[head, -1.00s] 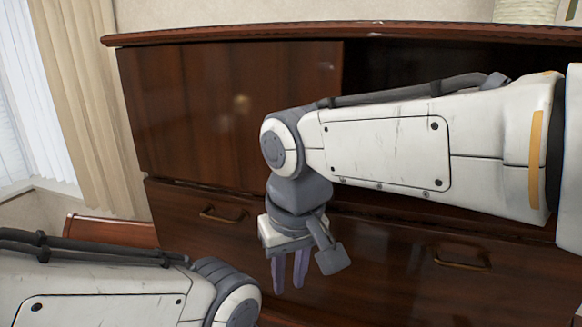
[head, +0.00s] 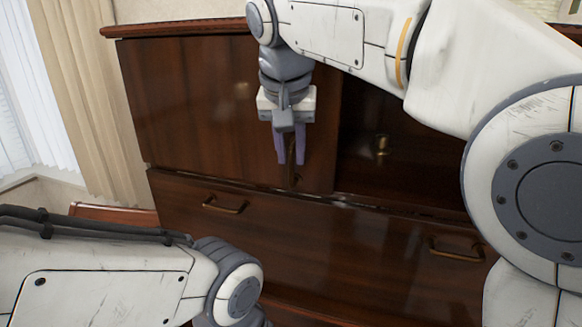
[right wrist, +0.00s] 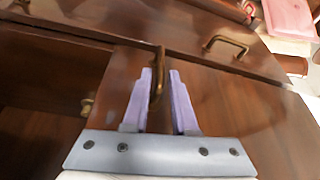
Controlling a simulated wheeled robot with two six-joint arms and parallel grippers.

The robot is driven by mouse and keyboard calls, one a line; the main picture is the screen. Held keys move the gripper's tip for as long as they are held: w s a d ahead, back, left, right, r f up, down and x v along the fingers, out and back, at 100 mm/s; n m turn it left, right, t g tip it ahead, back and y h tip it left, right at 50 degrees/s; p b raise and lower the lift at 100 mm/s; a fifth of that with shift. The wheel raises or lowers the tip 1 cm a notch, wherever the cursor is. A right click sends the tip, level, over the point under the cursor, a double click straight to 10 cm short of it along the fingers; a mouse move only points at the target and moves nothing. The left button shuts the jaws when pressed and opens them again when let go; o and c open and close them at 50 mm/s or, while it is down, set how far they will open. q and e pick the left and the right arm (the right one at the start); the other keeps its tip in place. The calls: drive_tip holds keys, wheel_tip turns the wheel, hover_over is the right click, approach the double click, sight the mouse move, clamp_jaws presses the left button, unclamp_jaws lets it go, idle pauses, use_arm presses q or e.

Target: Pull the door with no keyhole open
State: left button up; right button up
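The left upper door (head: 190,110) of the dark wooden cabinet is a plain glossy panel and looks closed; I see no keyhole on it. Its small brass handle (head: 296,180) sits near the lower right corner and also shows in the right wrist view (right wrist: 157,82). My right gripper (head: 291,162) is in front of that corner, pointing down, with its purple fingers apart. In the right wrist view the handle shows between the open fingers (right wrist: 161,74), closer to the left one; contact cannot be told. My left gripper is out of view; only its arm shows.
A darker section with a brass fitting (head: 382,145) lies right of the door. Below are drawers with brass handles (head: 225,205) (head: 458,251). The cabinet top (head: 180,28) overhangs the door. A curtain (head: 80,90) hangs at the left. My left arm fills the lower left.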

drive_tip(key=shift+x, duration=2.15)
clamp_jaws()
drive_tip(key=shift+r, duration=0.1)
